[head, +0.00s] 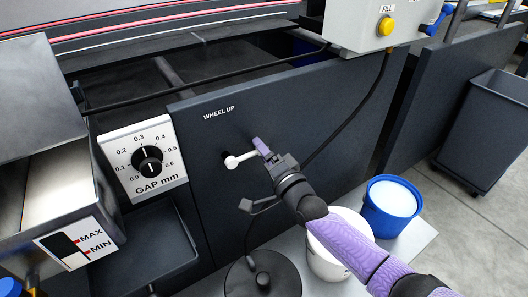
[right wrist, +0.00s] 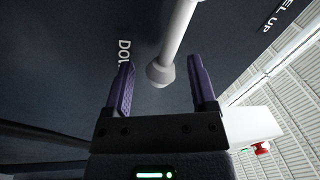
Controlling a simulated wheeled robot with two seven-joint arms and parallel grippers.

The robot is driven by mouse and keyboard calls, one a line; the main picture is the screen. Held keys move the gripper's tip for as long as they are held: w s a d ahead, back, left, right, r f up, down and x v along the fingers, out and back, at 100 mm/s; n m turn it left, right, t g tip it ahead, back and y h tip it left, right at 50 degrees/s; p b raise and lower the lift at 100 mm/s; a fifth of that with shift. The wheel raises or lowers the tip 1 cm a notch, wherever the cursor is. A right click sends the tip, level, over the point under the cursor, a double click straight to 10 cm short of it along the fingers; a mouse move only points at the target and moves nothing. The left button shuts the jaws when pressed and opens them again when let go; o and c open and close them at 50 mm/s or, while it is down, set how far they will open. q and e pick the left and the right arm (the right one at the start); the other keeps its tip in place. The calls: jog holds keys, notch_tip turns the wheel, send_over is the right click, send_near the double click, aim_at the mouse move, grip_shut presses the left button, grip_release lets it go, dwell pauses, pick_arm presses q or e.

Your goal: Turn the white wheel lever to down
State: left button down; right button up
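My right gripper (head: 264,151) is at that right end. In the right wrist view the lever (right wrist: 176,40) comes in from the top, and its flared end lies between the two purple fingers of my right gripper (right wrist: 162,75). The fingers are open, with a gap on both sides. A partly hidden label beginning "DO" (right wrist: 124,52) shows beside the left finger. My left gripper is out of view.
A GAP mm dial (head: 147,160) is left of the lever. A black round-based stand (head: 262,276) is below it. A white bucket (head: 325,262) and a blue bucket (head: 391,207) stand under my right arm. A grey box with a yellow button (head: 387,26) is above right.

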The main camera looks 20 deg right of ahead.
jog(key=shift+s, duration=0.1)
pick_arm(q)
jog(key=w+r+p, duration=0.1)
jog(key=p, duration=0.1)
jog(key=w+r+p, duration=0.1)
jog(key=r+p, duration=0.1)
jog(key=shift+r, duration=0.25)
pick_arm(e)
jog(key=v, duration=0.9)
jog(key=shift+s, duration=0.4)
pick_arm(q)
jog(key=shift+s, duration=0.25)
pick_arm(e)
jog(key=shift+d+f, duration=0.1)
